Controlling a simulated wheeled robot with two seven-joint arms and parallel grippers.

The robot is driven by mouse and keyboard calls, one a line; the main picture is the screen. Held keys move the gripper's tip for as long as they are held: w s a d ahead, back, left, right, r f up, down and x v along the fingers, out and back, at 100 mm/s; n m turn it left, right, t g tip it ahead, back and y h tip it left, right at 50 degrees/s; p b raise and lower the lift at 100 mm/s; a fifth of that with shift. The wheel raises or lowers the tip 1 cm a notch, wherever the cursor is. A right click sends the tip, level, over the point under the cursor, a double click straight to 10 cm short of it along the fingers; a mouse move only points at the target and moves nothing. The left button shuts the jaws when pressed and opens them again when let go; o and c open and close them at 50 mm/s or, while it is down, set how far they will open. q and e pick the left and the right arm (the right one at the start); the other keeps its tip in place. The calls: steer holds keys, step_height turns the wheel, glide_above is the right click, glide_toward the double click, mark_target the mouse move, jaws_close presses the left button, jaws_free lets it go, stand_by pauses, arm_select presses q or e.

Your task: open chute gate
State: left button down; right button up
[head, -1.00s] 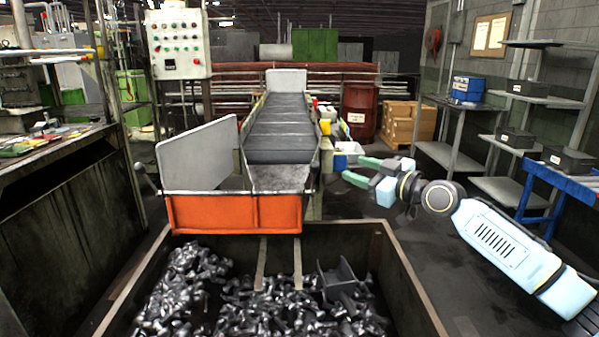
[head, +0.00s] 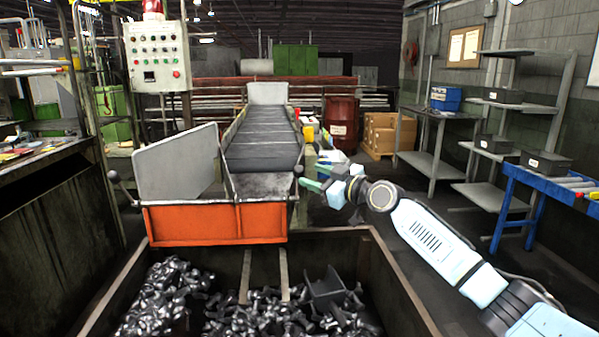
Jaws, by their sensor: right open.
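The chute gate (head: 215,222) is an orange panel across the near end of the conveyor chute (head: 262,150), above the bin. A dark ball-ended lever knob (head: 298,171) shows at the right side of the chute, and another dark knob (head: 114,176) sits at the left end of the gate. My right gripper (head: 309,178), with green fingers, is open beside the chute's right side. Its fingertips are close to the right knob; I cannot tell whether they touch it. My left gripper is not in view.
A large bin (head: 402,293) full of metal bolts stands below the gate. A control panel (head: 157,57) is at the back left. A blue-framed bench (head: 545,183) and grey shelves (head: 433,170) are at the right. The floor between bin and shelves is mostly clear.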

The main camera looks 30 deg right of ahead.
mark_target(299, 171)
steer(key=shift+b+x, duration=0.3)
steer(key=shift+x, duration=2.6)
steer(key=shift+f, duration=0.1)
steer(key=shift+c, duration=0.5)
jaws_close()
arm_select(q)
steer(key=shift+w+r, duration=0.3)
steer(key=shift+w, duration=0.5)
